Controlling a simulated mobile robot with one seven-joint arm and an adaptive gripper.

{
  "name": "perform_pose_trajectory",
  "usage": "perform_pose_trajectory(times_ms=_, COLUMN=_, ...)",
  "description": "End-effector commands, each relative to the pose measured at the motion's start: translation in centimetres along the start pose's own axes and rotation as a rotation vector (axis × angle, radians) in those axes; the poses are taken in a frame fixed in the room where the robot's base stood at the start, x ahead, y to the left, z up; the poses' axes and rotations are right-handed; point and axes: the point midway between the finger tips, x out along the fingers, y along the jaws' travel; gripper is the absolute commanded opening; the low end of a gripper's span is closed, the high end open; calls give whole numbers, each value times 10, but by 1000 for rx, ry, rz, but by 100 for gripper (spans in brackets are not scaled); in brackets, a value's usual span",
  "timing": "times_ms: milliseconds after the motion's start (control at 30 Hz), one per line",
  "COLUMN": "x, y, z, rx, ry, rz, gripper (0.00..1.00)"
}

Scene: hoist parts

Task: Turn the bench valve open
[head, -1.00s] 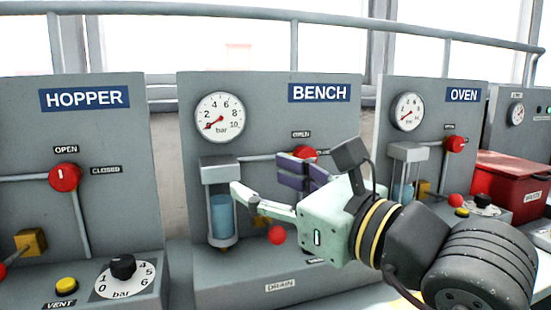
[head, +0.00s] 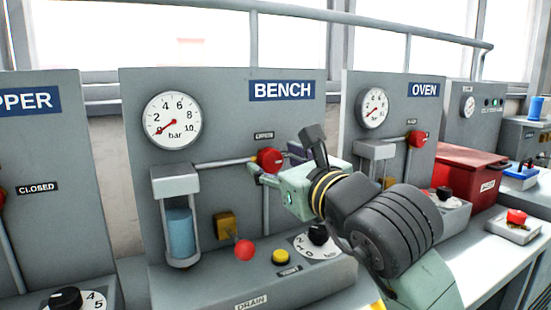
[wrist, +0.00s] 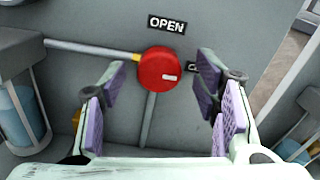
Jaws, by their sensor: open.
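The bench valve is a round red knob (head: 270,161) on the grey panel under the BENCH sign (head: 282,91). In the wrist view the red knob (wrist: 160,69) lies between and beyond my open fingers, and its white mark points right towards a partly hidden label. The OPEN label (wrist: 167,24) is above it. My gripper (head: 279,164) is open, with purple pads on both sides of the knob in the wrist view. I cannot tell whether a pad touches it. The bench gauge (head: 172,120) has its red needle low, near zero.
Below the valve are a red ball-ended drain lever (head: 244,250), a yellow button (head: 281,257) and a black dial knob (head: 318,234). A blue-filled glass cylinder (head: 180,232) stands left. The oven panel (head: 400,100) and a red box (head: 455,165) are to the right.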

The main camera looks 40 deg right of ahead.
Motion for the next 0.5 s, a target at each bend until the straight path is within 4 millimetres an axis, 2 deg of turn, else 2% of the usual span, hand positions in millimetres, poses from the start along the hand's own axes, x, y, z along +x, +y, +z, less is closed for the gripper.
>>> perform_pose_trajectory(times_ms=133, x=8, y=0, z=0, rx=0, ry=-1, rz=1, gripper=56)
perform_pose_trajectory(times_ms=367, x=9, y=0, z=0, rx=-1, ry=-1, rz=0, gripper=56)
perform_pose_trajectory(times_ms=500, x=9, y=0, z=0, rx=0, ry=-1, rz=1, gripper=49)
